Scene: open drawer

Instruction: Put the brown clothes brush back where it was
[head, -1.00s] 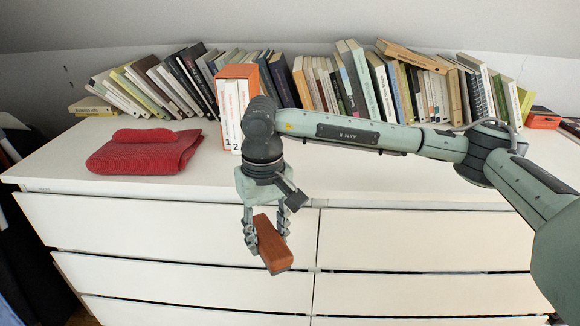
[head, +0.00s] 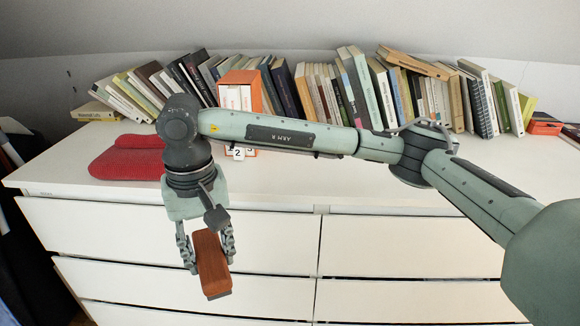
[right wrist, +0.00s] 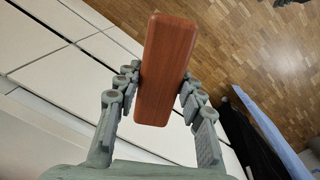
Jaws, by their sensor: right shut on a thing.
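The brown clothes brush (head: 211,265) is a reddish-brown wooden block, held in front of the dresser's drawer fronts in the head view. My right gripper (head: 208,250) is shut on it, with a finger on each side. In the right wrist view the brush (right wrist: 166,68) sits lengthwise between the fingers of my right gripper (right wrist: 160,95), its smooth wooden face toward the camera. Its bristle side is mostly hidden. My left gripper is not in view.
The white dresser (head: 420,235) has several drawer fronts, which look closed. Wooden floor (right wrist: 260,50) shows in the right wrist view.

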